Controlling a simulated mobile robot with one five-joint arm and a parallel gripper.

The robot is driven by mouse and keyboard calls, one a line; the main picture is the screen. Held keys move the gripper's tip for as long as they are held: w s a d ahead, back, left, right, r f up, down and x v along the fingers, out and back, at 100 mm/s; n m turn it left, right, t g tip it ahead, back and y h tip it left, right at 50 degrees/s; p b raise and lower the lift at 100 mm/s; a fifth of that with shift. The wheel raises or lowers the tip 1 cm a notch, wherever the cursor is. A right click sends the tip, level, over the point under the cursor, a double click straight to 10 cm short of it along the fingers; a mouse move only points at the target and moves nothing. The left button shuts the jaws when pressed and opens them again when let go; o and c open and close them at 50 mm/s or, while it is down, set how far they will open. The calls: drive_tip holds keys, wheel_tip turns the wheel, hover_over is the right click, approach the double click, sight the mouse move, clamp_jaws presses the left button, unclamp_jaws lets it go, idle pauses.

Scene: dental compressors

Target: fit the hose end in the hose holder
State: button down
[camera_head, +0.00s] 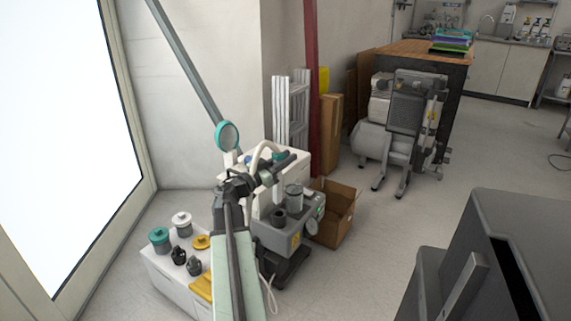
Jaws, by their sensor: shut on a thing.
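My arm reaches up from the bottom middle of the head camera view. My gripper (262,177) is dark and small in the picture, above the grey compressor unit, and is shut on the hose end. A cream hose (264,147) arches up just behind the gripper. The hose end is mostly hidden by the jaws. I cannot clearly pick out the hose holder among the parts around the gripper. Whether the hose end touches any holder cannot be told.
A grey compressor unit (276,236) with a canister (294,197) stands beside my arm. A white cabinet top (165,268) at left holds teal, white, yellow and black parts. A cardboard box (333,215) stands at right. A larger compressor (403,128) is farther back. Open floor lies between.

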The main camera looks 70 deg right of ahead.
wheel_tip(320, 180, down, 4)
drive_tip(key=b, duration=0.4)
drive_tip(key=shift+f, duration=0.1)
drive_tip(key=shift+s+d+f, duration=0.15)
drive_tip(key=shift+s+d, duration=0.05)
drive_tip(key=shift+s, duration=0.05)
idle(0.4)
drive_tip(key=shift+f+b, duration=1.75)
drive_tip(key=shift+b, duration=0.15)
